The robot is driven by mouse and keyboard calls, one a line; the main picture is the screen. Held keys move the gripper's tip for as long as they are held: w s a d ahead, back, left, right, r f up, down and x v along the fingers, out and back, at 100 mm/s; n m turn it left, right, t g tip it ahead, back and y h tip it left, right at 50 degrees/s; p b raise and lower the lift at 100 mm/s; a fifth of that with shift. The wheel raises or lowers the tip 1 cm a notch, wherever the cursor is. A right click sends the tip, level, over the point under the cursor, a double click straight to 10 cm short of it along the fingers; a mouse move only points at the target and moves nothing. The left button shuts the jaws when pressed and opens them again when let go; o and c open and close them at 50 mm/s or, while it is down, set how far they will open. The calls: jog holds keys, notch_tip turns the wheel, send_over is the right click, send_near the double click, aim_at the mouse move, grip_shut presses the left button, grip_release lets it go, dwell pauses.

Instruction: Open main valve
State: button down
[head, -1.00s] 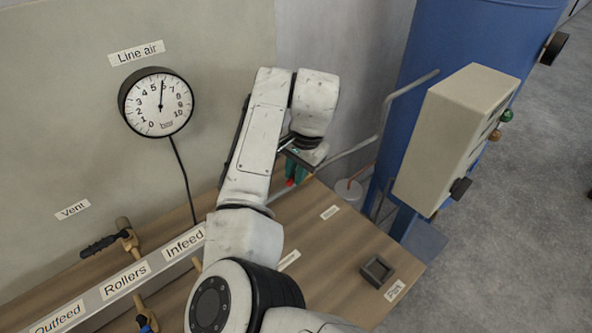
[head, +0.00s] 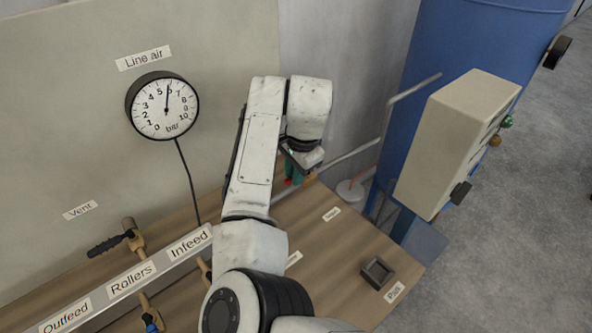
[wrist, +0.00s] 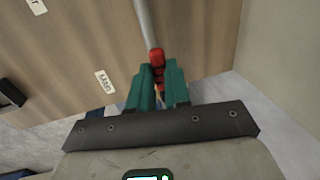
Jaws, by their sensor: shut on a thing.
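My gripper (wrist: 160,76) has green fingers, shut on a red valve handle (wrist: 157,57) in the wrist view. The handle is at the end of a grey pipe (wrist: 145,20), and the lower part between the fingers is partly hidden. A "Main" label (wrist: 105,82) lies on the wooden board to its left. In the head view my gripper (head: 293,176) is at the board's far edge, mostly behind my wrist, with a bit of red showing. The valve body and how far the handle is turned cannot be made out.
A "Line air" gauge (head: 165,105) on the wall has its needle near the top of the dial. A vent valve with a black handle (head: 108,244) is at left. A small dark square holder (head: 377,271) sits on the board at right. A beige box (head: 455,140) stands beside a blue tank (head: 440,50).

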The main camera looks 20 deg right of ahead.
jog(key=c, duration=1.1)
grip_release()
jog(key=r, duration=0.3)
jog(key=s+r, duration=0.1)
jog(key=r, duration=0.3)
jog(key=s+r, duration=0.1)
jog(key=r, duration=0.2)
jog(key=shift+d+r, duration=0.3)
